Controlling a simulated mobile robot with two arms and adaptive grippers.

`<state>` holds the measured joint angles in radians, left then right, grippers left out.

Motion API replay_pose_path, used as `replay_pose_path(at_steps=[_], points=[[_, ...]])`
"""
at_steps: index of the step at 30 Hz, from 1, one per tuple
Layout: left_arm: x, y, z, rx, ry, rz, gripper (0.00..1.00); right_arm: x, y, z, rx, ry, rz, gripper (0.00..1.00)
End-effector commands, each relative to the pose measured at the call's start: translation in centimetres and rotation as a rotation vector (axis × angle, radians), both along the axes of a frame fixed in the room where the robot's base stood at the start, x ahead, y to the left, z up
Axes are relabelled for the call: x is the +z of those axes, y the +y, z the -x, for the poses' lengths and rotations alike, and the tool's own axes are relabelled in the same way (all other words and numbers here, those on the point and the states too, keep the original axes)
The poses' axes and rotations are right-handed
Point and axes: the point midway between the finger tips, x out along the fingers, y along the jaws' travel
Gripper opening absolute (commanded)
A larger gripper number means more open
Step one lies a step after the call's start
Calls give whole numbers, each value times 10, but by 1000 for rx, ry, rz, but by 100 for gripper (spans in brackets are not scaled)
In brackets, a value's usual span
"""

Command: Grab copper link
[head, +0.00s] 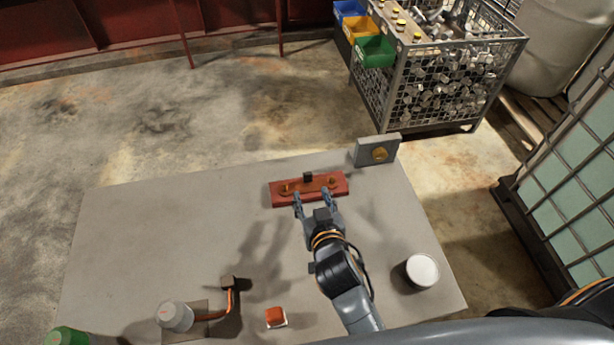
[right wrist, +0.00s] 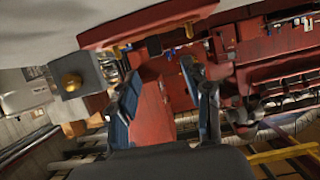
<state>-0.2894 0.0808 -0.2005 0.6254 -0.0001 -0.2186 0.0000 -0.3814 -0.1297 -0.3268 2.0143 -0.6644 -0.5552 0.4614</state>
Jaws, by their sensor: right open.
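A copper link (head: 309,186), a short bar with a black knob (head: 308,177) at its middle, lies along a red block (head: 276,197) near the table's far edge. My right gripper (head: 312,197) is open and empty, with its fingers pointing at the near side of the red block. I cannot tell whether the fingertips touch the block. In the right wrist view, the open fingers (right wrist: 162,80) show below the red block (right wrist: 140,25), with a gap between them. The link is hard to make out there. My left gripper is not in view.
A grey plate with a brass centre (head: 379,153) stands right of the block. A white round container (head: 421,271) is at the right. A red-orange cube (head: 276,317), a bent copper piece (head: 231,302) and a white cylinder (head: 175,316) are nearer. The table's left-middle (head: 160,230) is clear.

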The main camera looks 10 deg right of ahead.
Motion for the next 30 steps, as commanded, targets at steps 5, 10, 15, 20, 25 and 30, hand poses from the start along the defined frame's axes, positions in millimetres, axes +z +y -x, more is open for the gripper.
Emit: replay_pose_path(at_steps=[5, 10, 15, 20, 25, 30], points=[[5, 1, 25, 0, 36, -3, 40, -12, -1, -34, 1, -1, 2, 49], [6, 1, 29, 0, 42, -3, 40, -20, -1, -49, -1, 0, 1, 49], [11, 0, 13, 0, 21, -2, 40, -23, -3, -58, -1, 1, 1, 49], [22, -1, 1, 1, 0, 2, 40, -30, -9, -78, 0, 1, 2, 49], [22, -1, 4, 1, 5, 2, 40, -40, -9, -95, -1, 1, 0, 49], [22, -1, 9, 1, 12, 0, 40, -42, -9, -99, 0, 1, -1, 49]])
